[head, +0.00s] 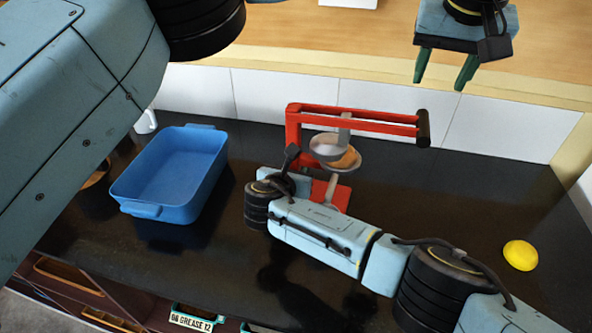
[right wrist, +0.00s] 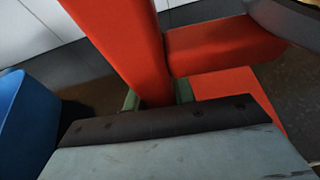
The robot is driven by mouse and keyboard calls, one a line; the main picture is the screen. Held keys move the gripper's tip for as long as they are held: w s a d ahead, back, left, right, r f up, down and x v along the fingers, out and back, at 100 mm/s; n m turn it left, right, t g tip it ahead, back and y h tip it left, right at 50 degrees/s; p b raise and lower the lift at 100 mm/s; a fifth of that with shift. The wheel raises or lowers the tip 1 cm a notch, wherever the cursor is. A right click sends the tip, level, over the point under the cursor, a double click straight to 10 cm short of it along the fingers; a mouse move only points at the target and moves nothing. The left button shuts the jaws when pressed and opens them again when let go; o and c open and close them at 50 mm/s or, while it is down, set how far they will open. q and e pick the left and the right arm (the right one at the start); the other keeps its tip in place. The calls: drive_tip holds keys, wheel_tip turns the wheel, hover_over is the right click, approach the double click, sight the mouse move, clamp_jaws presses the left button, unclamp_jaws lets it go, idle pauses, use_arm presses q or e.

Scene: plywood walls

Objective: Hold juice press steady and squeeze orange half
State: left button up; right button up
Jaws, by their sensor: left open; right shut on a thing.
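The red juice press (head: 295,125) stands on the dark counter, its long lever arm out to the right with a dark grip (head: 423,128) at the end. In its metal cup (head: 325,150) lies something orange, seemingly the orange half (head: 348,159), partly hidden by the cup parts above it. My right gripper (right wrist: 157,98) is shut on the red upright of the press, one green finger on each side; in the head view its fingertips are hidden. My left gripper (head: 445,68) is open and empty, above and behind the lever's grip, its green fingers apart.
A blue tray (head: 170,175) stands empty left of the press. A yellow fruit (head: 520,255) lies on the counter at the right. A white mug (head: 146,122) is partly hidden behind the tray. White tiles (head: 270,98) run along the back. Wooden drawers show below the counter's front.

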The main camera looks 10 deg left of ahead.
idle(0.3)
drive_tip(key=o, duration=1.1)
drive_tip(key=shift+s, duration=0.1)
drive_tip(key=v, duration=1.2)
drive_tip(key=shift+r, duration=0.1)
